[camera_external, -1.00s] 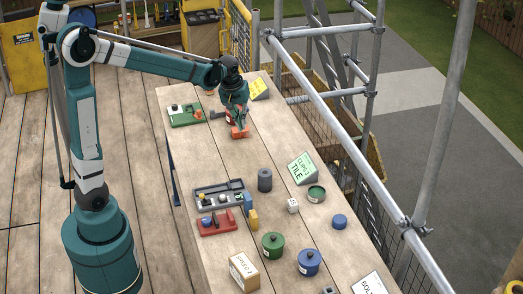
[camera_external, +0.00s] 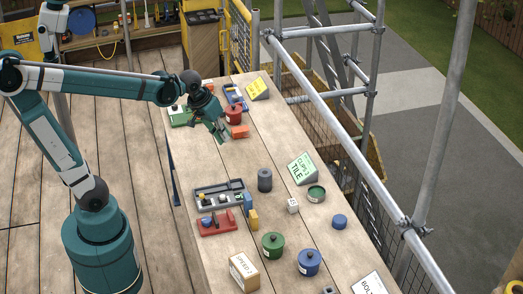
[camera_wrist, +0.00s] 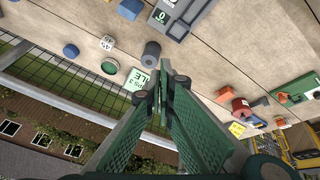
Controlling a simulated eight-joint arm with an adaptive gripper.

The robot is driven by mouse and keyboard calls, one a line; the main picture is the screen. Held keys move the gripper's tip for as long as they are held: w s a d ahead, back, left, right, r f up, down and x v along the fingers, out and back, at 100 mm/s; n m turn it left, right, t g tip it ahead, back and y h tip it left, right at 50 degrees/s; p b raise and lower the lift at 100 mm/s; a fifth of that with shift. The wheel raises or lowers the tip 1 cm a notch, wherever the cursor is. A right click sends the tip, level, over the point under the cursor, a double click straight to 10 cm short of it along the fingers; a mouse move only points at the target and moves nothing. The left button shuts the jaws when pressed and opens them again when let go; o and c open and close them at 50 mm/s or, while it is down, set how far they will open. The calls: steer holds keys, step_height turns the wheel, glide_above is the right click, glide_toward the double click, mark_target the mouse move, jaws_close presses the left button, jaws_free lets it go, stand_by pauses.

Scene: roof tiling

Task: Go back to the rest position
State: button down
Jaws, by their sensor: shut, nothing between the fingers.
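My gripper (camera_external: 223,139) hangs above the far part of the wooden table (camera_external: 220,165), at its left half in the external view. Its fingers are shut with nothing between them. An orange block (camera_external: 239,131) lies on the table just right of the fingertips, apart from them. A red pot (camera_external: 233,115) stands behind the block. In the wrist view the two green fingers (camera_wrist: 164,82) point up the picture and meet at their tips.
A yellow sign (camera_external: 259,89), a blue tray (camera_external: 236,98) and a green tray (camera_external: 182,117) are at the far end. Nearer are a grey tray (camera_external: 205,206), a grey cylinder (camera_external: 265,180), a green pot (camera_external: 273,245) and a blue pot (camera_external: 309,262). Scaffold poles (camera_external: 340,140) run along the right edge.

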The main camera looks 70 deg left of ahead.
steer(key=s+d+f+m+t, duration=0.2)
steer(key=s+d+m, duration=0.4)
steer(key=s+d, duration=0.4)
steer(key=shift+s+d+t+h, duration=0.15)
steer(key=shift+s+t+h, duration=0.2)
steer(key=shift+s, duration=1.2)
